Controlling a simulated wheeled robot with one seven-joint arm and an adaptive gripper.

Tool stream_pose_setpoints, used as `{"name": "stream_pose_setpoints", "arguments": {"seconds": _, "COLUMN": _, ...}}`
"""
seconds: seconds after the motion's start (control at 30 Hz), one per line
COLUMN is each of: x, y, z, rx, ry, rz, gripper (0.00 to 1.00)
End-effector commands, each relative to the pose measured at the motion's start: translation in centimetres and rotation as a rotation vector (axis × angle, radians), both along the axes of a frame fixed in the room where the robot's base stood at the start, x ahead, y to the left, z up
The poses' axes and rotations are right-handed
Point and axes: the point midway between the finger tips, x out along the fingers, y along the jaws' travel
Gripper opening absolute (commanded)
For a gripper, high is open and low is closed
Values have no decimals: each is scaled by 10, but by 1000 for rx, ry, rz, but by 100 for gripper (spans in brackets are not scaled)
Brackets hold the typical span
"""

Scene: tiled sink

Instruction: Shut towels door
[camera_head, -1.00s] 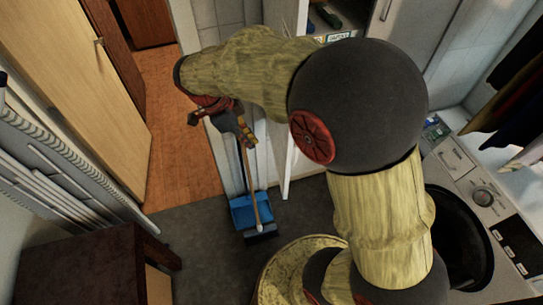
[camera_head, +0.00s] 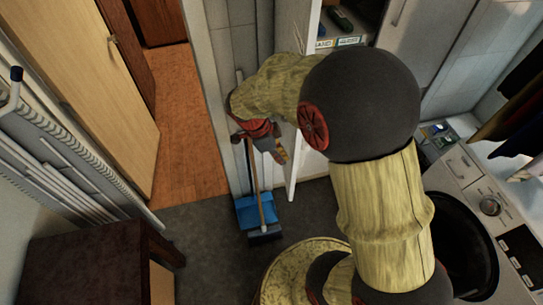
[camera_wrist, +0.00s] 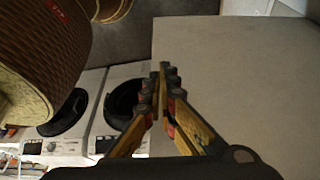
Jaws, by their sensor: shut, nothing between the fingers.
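A white cabinet door (camera_head: 311,166) stands open in the middle of the head view, partly hidden behind my arm. Its lower edge ends above the dark floor. My gripper (camera_head: 279,153) is at the left side of this door, with its fingers pointing down and to the right. In the wrist view my gripper (camera_wrist: 163,72) has its fingers together and empty. A broad pale panel (camera_wrist: 242,75), apparently the door's face, fills the right of that view beside the fingertips. I cannot tell whether they touch it.
An open shelf (camera_head: 347,41) with small items shows behind the door. A blue dustpan (camera_head: 255,209) with a broom stands on the floor below my gripper. A washing machine (camera_head: 480,200) is at the right, a dark brown cabinet (camera_head: 80,262) at lower left, and a wooden door (camera_head: 95,90) at left.

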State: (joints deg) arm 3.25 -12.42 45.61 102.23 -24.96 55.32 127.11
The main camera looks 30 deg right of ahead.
Motion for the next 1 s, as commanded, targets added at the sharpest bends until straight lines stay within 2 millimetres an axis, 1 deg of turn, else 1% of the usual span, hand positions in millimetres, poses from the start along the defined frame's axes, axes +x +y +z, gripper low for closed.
{"name": "stream_pose_setpoints", "arguments": {"seconds": 0.1, "x": -2, "y": -4, "z": 0, "rx": 0, "ry": 1, "rz": -1, "gripper": 0}}
{"name": "stream_pose_setpoints", "arguments": {"seconds": 0.47, "x": -2, "y": -5, "z": 0, "rx": 0, "ry": 0, "rz": 1, "gripper": 0}}
{"name": "stream_pose_setpoints", "arguments": {"seconds": 0.63, "x": -7, "y": -13, "z": 0, "rx": 0, "ry": 0, "rz": 18, "gripper": 0}}
{"name": "stream_pose_setpoints", "arguments": {"seconds": 0.77, "x": -15, "y": -29, "z": -1, "rx": -1, "ry": -2, "rz": 52, "gripper": 0}}
{"name": "stream_pose_setpoints", "arguments": {"seconds": 0.87, "x": -24, "y": -49, "z": -1, "rx": -1, "ry": -1, "rz": 93, "gripper": 0}}
{"name": "stream_pose_setpoints", "arguments": {"seconds": 1.0, "x": -38, "y": -84, "z": -2, "rx": -1, "ry": -1, "rz": 167, "gripper": 0}}
